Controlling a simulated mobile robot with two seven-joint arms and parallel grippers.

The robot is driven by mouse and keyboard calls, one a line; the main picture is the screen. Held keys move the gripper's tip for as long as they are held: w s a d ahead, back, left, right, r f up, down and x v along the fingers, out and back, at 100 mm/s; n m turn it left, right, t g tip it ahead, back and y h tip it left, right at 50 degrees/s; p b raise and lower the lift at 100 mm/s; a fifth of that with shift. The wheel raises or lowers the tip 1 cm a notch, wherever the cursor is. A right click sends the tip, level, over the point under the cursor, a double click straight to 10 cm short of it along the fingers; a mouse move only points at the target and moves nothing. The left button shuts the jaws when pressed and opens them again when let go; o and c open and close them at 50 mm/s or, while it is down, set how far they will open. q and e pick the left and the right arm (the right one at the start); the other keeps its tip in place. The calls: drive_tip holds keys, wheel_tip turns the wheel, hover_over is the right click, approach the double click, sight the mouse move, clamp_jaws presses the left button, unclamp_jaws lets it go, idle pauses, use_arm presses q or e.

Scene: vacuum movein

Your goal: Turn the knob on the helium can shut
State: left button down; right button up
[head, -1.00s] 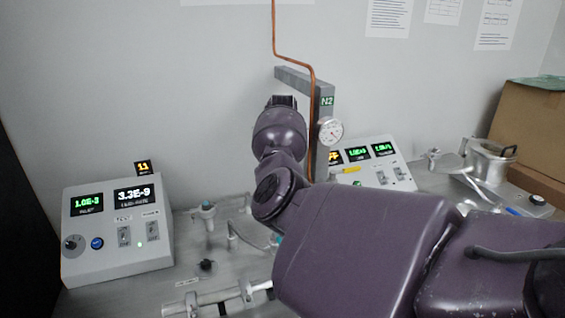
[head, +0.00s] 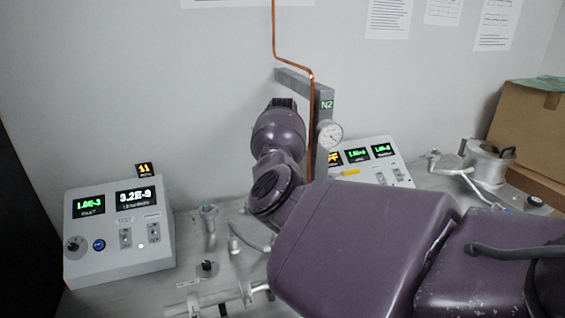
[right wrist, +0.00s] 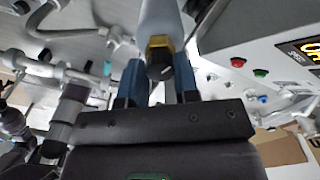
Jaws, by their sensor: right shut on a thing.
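The helium can (right wrist: 158,18) shows in the right wrist view as a pale grey cylinder at the top middle. It has a brass collar (right wrist: 159,41) and a black knob (right wrist: 159,66) at its end. My right gripper (right wrist: 158,78) has its two blue fingers on either side of the knob and is shut on it. The angle of the knob is hard to tell. In the head view I cannot make out the can, the knob or the fingers; my purple right arm covers the middle. My left gripper is in neither view.
A display console (head: 118,235) stands at the left of the bench. A second console (head: 372,160), a grey post with a pressure gauge (head: 330,134) and a copper pipe (head: 275,30) stand behind my arm. Metal pipework (head: 215,298) lies in front. A cardboard box (head: 530,125) is at right.

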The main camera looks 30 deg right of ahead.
drive_tip(key=n, duration=0.6)
drive_tip(key=shift+n+p, duration=0.3)
drive_tip(key=shift+p, duration=0.05)
drive_tip(key=n, duration=0.6)
drive_tip(key=shift+n, duration=0.3)
drive_tip(key=o, duration=0.9)
drive_tip(key=shift+o, duration=0.2)
drive_tip(key=shift+r, duration=0.1)
wheel_tip(320, 180, up, 11)
drive_tip(key=b, duration=0.1)
drive_tip(key=shift+f, duration=0.2)
